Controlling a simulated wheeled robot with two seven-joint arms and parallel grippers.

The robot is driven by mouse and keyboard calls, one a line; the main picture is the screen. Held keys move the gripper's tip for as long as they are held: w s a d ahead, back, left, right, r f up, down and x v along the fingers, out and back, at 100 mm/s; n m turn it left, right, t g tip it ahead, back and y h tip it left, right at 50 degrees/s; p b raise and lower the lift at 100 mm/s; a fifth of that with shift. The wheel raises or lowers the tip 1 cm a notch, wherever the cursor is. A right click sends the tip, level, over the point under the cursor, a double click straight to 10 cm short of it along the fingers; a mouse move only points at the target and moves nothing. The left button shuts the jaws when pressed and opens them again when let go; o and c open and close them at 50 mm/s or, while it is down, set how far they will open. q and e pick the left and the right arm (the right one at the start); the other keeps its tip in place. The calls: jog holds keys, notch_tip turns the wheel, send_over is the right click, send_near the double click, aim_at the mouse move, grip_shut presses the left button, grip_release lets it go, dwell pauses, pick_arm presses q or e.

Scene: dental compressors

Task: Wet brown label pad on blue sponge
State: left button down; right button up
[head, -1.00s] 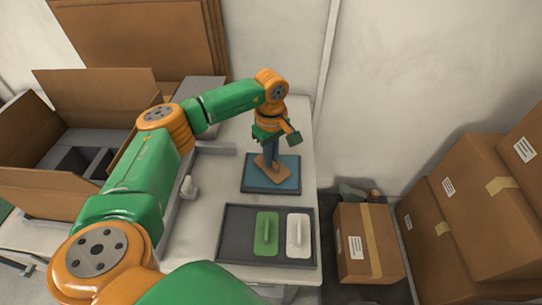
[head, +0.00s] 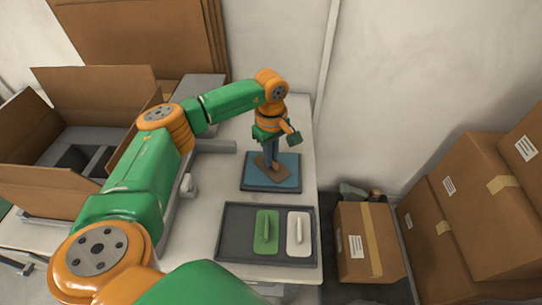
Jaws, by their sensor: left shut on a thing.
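The blue sponge (head: 287,184) lies in a dark shallow tray (head: 257,190) on the white table. The brown label pad (head: 282,179) is on the sponge, or very close to its surface; I cannot tell whether it presses in. My left gripper (head: 271,158) points down above the sponge and is shut on the pad. The fingers hide part of the pad and its handle. My right gripper is not in view.
A grey tray (head: 233,248) in front holds a green pad (head: 266,232) and a white pad (head: 298,234). An open carton (head: 85,98) stands at the left. Closed cartons (head: 367,243) stand right of the table. Bare table (head: 204,215) shows left of the grey tray.

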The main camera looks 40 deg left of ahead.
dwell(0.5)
pick_arm(q)
notch_tip(320, 180, up, 7)
jog(key=p, duration=0.6)
jog(key=shift+r, duration=0.1)
dwell(0.3)
